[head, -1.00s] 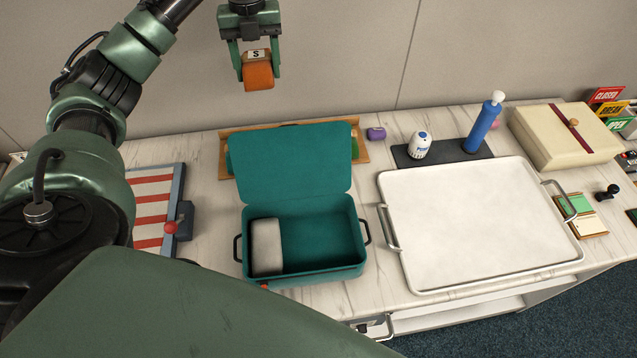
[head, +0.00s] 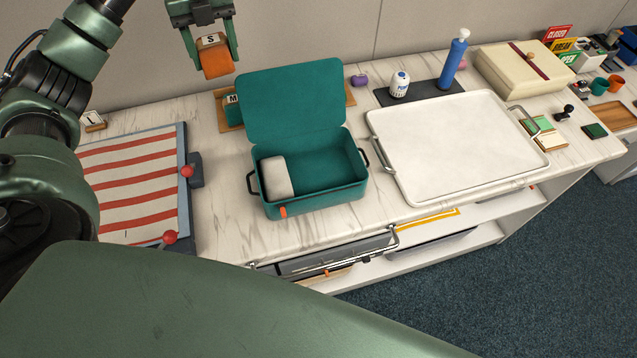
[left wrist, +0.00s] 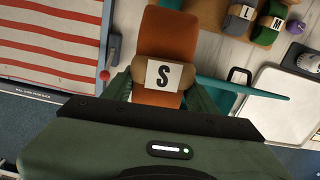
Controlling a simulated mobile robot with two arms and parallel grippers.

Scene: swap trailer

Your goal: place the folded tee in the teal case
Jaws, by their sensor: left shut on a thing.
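My left gripper (head: 210,55) is shut on an orange folded tee (head: 217,63) with a white S tag. It holds the tee in the air, behind and left of the teal case in the picture. In the left wrist view the tee (left wrist: 168,32) hangs between the fingers of the gripper (left wrist: 162,85). The teal case (head: 330,196) stands open on the counter, its lid (head: 290,95) tilted back. A whitish block-shaped item (head: 277,177) lies at the left end inside; the rest of the case looks empty. My right gripper is not in view.
A wooden board (head: 228,110) is behind the lid; a green tee (left wrist: 272,14) tagged M and a grey one (left wrist: 239,18) tagged L are on it. A striped panel with red knobs (head: 135,180) lies left of the case. A white tray (head: 455,145) lies right.

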